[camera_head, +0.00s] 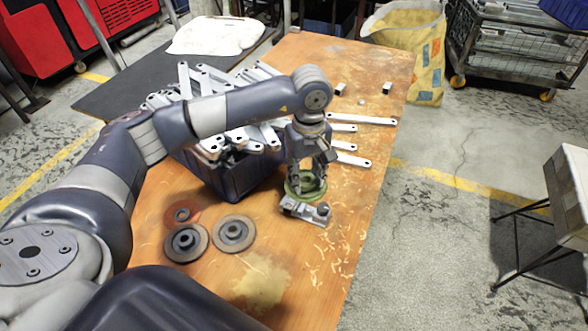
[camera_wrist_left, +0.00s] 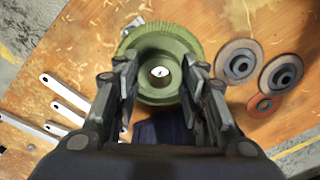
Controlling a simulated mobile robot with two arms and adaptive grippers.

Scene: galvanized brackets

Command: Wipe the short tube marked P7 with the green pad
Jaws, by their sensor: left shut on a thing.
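My left gripper (camera_head: 307,172) points down over the table, its fingers on either side of a round green pad (camera_head: 293,188), and is shut on it. In the left wrist view the fingers (camera_wrist_left: 157,88) flank the pad (camera_wrist_left: 178,38), which looks like a thick disc with a recessed middle. A small white round spot (camera_wrist_left: 160,72) with a dark mark sits in that middle; I cannot read it. A grey metal piece with a round knob (camera_head: 323,209) lies just in front of the pad. I cannot make out a tube marked P7. My right gripper is not in view.
A dark blue crate (camera_head: 232,178) full of grey metal brackets stands left of the gripper. Several flat bars (camera_head: 362,120) lie to its right. Two grey discs (camera_head: 233,233) and a smaller reddish disc (camera_head: 180,213) lie front left. The wooden table (camera_head: 320,255) is bare at the front right, with shavings.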

